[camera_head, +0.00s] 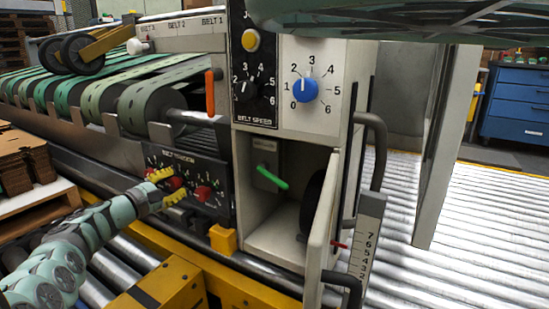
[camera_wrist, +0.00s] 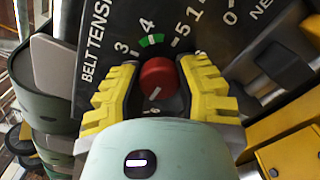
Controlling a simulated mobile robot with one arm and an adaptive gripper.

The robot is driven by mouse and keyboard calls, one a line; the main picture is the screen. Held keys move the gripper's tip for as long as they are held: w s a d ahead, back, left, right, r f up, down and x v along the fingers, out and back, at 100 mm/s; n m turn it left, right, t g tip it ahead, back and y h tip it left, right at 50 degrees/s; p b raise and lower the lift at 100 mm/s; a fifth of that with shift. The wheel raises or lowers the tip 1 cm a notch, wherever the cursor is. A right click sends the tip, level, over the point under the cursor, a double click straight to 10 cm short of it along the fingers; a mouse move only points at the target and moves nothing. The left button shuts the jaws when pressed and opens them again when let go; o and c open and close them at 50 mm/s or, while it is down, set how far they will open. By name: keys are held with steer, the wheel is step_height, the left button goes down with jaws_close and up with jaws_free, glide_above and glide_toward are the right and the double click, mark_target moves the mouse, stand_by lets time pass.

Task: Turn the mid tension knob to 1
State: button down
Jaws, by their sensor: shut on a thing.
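The belt tension panel (camera_head: 222,180) is a dark plate with numbered dials, low on the machine's front. My gripper (camera_head: 168,187) has ribbed yellow fingers and is at this panel. In the wrist view, my gripper (camera_wrist: 158,90) is shut on a round red knob (camera_wrist: 157,73), one finger on each side. The knob's white line points down and slightly left in that view. The numbers 3, 4 and 5 show above it, with a green mark by 4. The numeral below is partly hidden by my gripper. Another red knob (camera_head: 203,193) sits to the right, free of my fingers.
A yellow block (camera_head: 223,239) sits just right of my gripper. An orange handle (camera_head: 210,93) stands above the panel.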

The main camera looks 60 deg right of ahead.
steer(key=shift+f, duration=0.2)
steer(key=c, duration=0.6)
jaws_free()
steer(key=shift+d+r, duration=0.1)
steer(key=shift+r, duration=0.05)
steer(key=shift+o, duration=0.2)
steer(key=a, duration=1.2)
steer(key=shift+s, duration=0.45)
